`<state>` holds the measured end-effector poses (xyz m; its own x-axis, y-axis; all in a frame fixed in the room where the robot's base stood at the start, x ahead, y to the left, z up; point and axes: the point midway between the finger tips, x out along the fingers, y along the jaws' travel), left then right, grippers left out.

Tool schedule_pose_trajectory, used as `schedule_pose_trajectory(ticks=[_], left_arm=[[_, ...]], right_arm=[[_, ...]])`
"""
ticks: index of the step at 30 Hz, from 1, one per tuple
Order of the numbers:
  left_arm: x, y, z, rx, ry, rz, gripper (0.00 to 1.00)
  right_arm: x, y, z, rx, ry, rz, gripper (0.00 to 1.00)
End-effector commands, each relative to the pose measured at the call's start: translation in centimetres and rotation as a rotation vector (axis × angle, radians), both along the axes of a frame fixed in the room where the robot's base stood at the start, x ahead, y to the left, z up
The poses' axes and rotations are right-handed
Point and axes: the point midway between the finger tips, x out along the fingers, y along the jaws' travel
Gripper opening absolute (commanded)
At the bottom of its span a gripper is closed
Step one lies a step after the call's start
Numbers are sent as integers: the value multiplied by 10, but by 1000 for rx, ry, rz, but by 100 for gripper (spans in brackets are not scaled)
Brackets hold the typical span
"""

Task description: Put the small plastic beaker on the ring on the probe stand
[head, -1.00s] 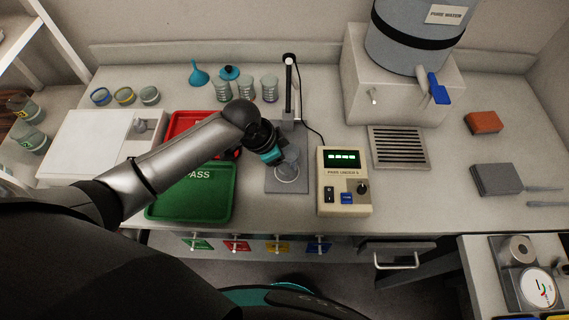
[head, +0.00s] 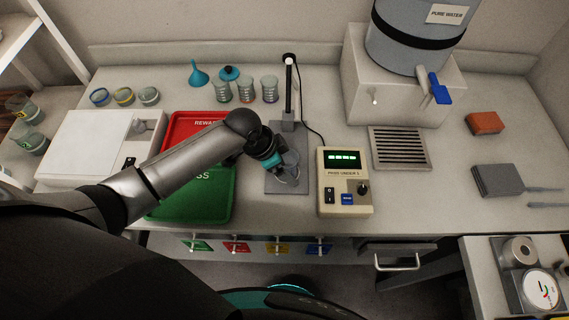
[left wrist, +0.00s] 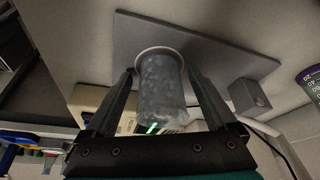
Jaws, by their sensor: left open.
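The small clear plastic beaker (head: 291,160) stands upright over the grey base plate of the probe stand (head: 289,188), partly hidden by my gripper in the head view. In the left wrist view the beaker (left wrist: 162,95) is between my fingers, its far end at the pale ring (left wrist: 147,50) on the plate (left wrist: 205,50). I cannot tell whether it sits fully inside the ring. My left gripper (head: 283,170) is open around the beaker; in the wrist view gaps show beside the fingers. My right gripper is not in view.
The stand's upright post (head: 289,90) rises behind the beaker. A meter box (head: 344,182) stands close on the right, cabled to the probe. Green (head: 190,205) and red (head: 178,127) trays lie left under my arm. Several beakers stand at the back.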

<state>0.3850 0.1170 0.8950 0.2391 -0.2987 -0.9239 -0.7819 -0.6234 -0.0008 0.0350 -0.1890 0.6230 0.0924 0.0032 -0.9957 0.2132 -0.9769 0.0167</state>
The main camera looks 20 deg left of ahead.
Motion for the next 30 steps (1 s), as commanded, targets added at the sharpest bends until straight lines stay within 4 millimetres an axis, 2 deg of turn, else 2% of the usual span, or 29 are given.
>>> schedule_pose_trajectory(ticks=[8, 21, 25, 30], left_arm=[[-2, 3, 12, -1, -2, 0, 90], [-21, 27, 86, 1, -1, -1, 90], [-25, 32, 102, 0, -2, -1, 90], [-28, 35, 113, 0, 0, 0, 90]], right_arm=[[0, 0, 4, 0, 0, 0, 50], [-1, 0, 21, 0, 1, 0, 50], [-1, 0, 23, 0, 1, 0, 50], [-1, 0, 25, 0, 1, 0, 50]])
